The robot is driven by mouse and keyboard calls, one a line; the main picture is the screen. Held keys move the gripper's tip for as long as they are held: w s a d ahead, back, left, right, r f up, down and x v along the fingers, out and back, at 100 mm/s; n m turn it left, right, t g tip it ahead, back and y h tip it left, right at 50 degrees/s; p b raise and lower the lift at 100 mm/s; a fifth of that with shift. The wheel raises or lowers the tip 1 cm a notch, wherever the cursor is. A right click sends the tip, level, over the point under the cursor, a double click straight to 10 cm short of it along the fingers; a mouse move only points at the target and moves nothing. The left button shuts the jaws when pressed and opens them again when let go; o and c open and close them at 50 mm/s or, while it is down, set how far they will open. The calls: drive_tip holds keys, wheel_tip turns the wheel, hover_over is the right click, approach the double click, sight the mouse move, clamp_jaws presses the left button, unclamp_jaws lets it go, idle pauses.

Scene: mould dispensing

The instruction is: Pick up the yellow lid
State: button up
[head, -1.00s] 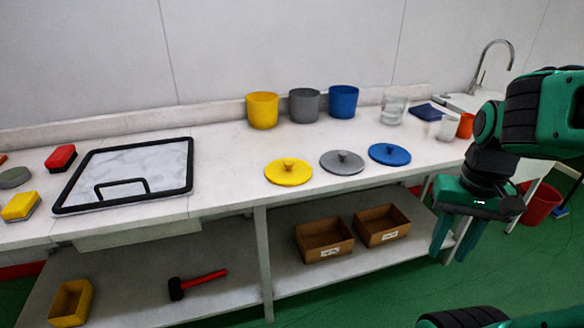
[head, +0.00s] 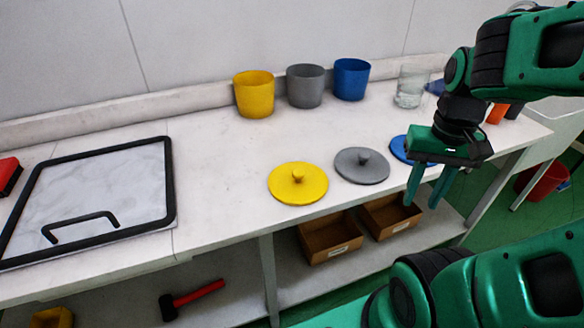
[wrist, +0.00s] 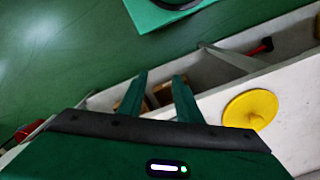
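The yellow lid (head: 298,184) is a round disc with a small knob, lying flat on the white bench near its front edge. It also shows at the right in the wrist view (wrist: 250,109). My gripper (head: 421,199) is to the right of the yellow lid in the head view, pointing down in front of the bench edge, partly covering the blue lid (head: 402,150). Its two fingers are apart with nothing between them, as the wrist view (wrist: 160,78) also shows. The grey lid (head: 361,165) lies between the yellow lid and my gripper.
Yellow (head: 254,94), grey (head: 305,86) and blue (head: 350,80) pots stand along the back of the bench (head: 222,165). A glass (head: 411,87) stands to their right. A black-framed board (head: 95,185) lies at the left. Boxes (head: 329,238) and a hammer (head: 190,299) are on the shelf below.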

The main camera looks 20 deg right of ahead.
drive_tip(key=shift+w+a, duration=0.2)
drive_tip(key=shift+w, duration=0.3)
drive_tip(key=o, duration=0.4)
drive_tip(key=shift+w+a+r+n, duration=0.15)
drive_tip(key=shift+r+n, duration=0.2)
drive_tip(key=shift+n, duration=0.15)
drive_tip(key=shift+w+a+r+n, duration=0.15)
drive_tip(key=shift+r+n, duration=0.15)
drive_tip(key=shift+n, duration=0.2)
drive_tip(key=n+y, duration=0.1)
drive_tip(key=n, duration=2.4)
approach(298, 172)
drive_tip(key=shift+a+f, duration=0.2)
drive_tip(key=shift+f, duration=1.85)
drive_tip(key=shift+a+f, duration=0.15)
drive_tip(key=shift+f, duration=1.9)
